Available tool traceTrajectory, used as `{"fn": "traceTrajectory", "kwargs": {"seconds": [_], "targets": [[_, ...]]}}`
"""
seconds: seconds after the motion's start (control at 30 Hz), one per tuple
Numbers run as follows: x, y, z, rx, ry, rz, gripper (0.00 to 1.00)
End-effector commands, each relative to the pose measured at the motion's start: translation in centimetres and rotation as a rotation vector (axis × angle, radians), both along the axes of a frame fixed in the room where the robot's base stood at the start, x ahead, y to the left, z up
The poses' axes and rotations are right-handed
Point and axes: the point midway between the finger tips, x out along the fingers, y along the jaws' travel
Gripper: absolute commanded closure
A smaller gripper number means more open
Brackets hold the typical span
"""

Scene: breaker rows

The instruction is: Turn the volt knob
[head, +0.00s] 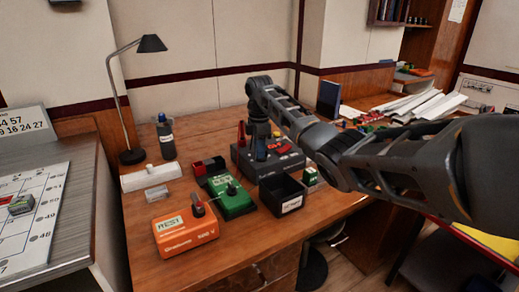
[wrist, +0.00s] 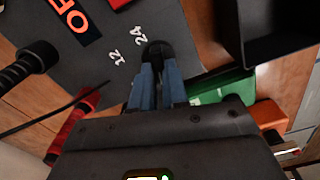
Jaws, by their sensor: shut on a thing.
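The dark grey box (head: 288,163) stands on the desk, and its top fills the upper left of the wrist view (wrist: 98,72). A black knob (wrist: 157,50) sits on that top beside the printed numbers 12 and 24. In the head view my gripper (head: 261,150) is over the box; the knob is hidden there. The direction the knob points cannot be told.
A red probe handle (wrist: 75,122) and a black one (wrist: 25,66) are close to my gripper. A lamp (head: 126,105) stands at back left.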

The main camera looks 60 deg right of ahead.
Motion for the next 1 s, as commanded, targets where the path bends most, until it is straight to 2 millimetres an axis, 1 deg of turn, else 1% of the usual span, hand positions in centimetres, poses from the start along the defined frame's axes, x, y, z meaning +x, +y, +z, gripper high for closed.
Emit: {"fn": "traceTrajectory", "kwargs": {"seconds": [0.17,0.37,0.8,1.0], "targets": [[0.04,0.06,0.21,0.002,0.001,-0.039,1.0],[0.12,0.02,0.43,0.003,0.001,-0.152,1.0],[0.27,-0.24,0.35,0.003,0.001,-0.536,1.0],[0.29,-0.36,0.23,0.002,0.002,-0.686,1.0]]}}
